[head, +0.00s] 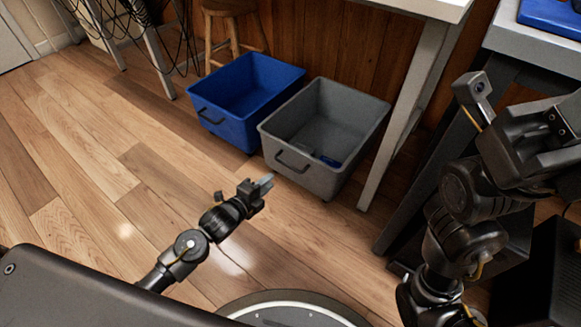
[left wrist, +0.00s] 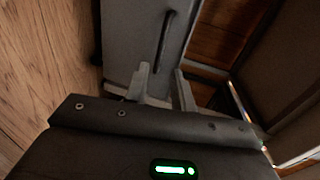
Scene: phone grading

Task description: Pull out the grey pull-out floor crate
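The grey floor crate (head: 342,105) stands on the wood floor under the table, with a dark bar handle (head: 293,163) on its front wall. A few small items, one blue, lie inside it. My left gripper (head: 266,184) is just in front of and slightly left of the handle, apart from it. In the left wrist view, the two fingers of my left gripper (left wrist: 163,88) are spread with nothing between them; the handle (left wrist: 165,36) lies beyond them on the grey crate front (left wrist: 127,35). My right arm is at the right; its fingers cannot be made out.
A blue crate (head: 235,128) with a similar handle stands close to the left of the grey one. A pale table leg (head: 405,125) rises right beside the grey crate. A wooden stool (head: 232,15) is behind. The floor (head: 110,150) in front of the crates is clear.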

